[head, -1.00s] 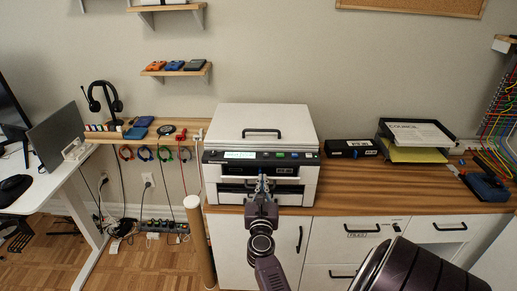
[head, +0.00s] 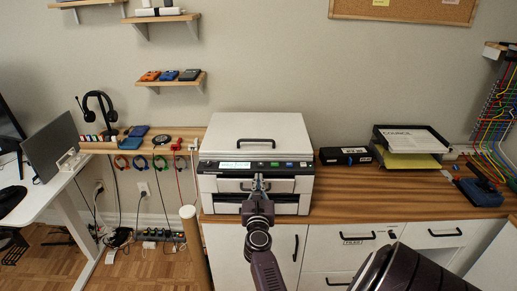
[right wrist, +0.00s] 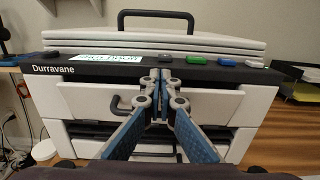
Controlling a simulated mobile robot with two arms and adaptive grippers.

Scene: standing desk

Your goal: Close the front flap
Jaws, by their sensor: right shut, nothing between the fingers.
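The white printer (head: 225,131) stands on the wooden counter, with a dark control strip across its front. Below the strip is its white front flap (right wrist: 85,101), with a black handle partly hidden behind my fingers. The flap looks nearly upright; I cannot tell whether it is fully flush. A dark gap shows under it, above a lower white panel. My right gripper (head: 258,183) is shut and empty, its fingertips at the upper middle of the flap, just under the strip. In the right wrist view the right gripper (right wrist: 162,78) hides the flap's middle; contact is unclear. My left gripper is not in view.
A black box (head: 344,156) and a paper tray (head: 411,139) stand right of the printer on the wooden counter (head: 370,203). Cabinet drawers with black handles lie below. A pale round post (head: 190,232) stands at the front left. Bare counter lies right of the printer.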

